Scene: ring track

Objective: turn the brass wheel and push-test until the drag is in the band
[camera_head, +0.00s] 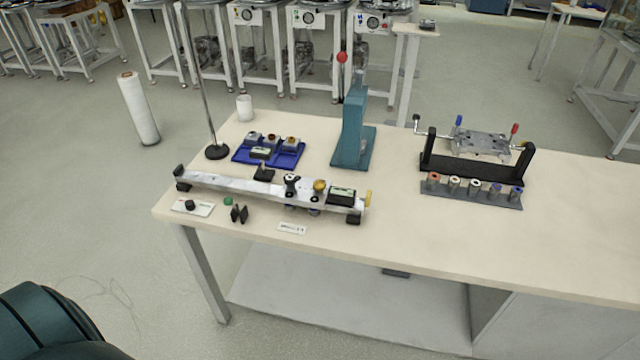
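A long pale track bar (235,189) lies along the front left of the table on dark end feet. A small brass-coloured wheel (319,186) sits on top of the bar, right of its middle. A black knob-like part (291,184) stands just left of the wheel. A dark box with a pale green display (341,194) sits right of the wheel, and a yellow piece (368,198) is at the bar's right end. The display's reading is too small to make out. Neither of my grippers is in view.
The table (400,235) has clear room at front right. A blue tray (270,153) with small blocks, a teal press (352,130) and a black stand (475,165) are behind. A small plate with a black knob (192,207) and a white label (292,228) lie in front.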

